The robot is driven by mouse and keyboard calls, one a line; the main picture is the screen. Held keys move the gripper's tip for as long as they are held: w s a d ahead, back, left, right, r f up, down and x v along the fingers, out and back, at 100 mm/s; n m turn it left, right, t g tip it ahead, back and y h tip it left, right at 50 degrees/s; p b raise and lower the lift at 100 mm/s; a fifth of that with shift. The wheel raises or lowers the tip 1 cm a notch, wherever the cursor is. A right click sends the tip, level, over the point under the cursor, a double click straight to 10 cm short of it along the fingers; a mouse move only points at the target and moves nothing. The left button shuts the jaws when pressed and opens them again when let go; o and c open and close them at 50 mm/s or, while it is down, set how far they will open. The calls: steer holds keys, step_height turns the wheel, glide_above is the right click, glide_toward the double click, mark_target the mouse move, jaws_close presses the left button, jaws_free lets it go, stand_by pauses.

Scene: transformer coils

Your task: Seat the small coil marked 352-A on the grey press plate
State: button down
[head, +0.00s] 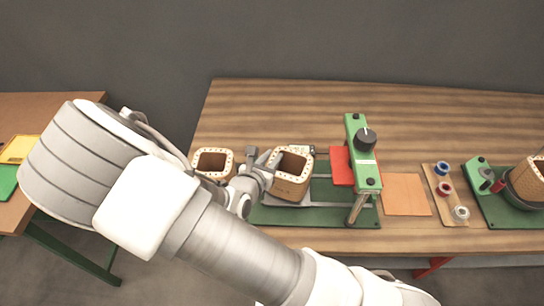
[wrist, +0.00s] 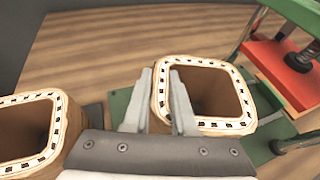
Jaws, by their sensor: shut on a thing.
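A small brown coil (head: 291,186) with a pale, dotted square rim is at the left part of the green press. A mark shows on its front side, too small to read. My gripper (head: 268,162) is shut on its left wall, one finger inside the opening and one outside, as the wrist view (wrist: 161,85) shows. The held coil (wrist: 218,127) looks upright. The grey press plate (head: 306,201) shows just under it; I cannot tell whether they touch. A similar coil (head: 228,155) stands to the left, partly hidden by my gripper; it also shows in the wrist view (wrist: 62,125).
The press's green arm (head: 361,150) with a black knob and red block (head: 341,166) stands close right. Beyond are an orange mat (head: 405,195), a board with several spools (head: 437,178), and a green fixture (head: 497,207) bearing another coil. The table's back is clear.

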steer(key=shift+f+b, duration=0.4)
steer(key=shift+f, duration=0.05)
stand_by(0.4)
steer(key=c, duration=0.6)
jaws_free()
steer(key=shift+c, duration=0.2)
steer(key=shift+f, duration=0.1)
steer(key=p+v, duration=0.1)
steer(key=v, duration=1.6)
steer(key=shift+s, duration=0.2)
steer(key=shift+a+r, duration=0.1)
steer(key=shift+r, duration=0.15)
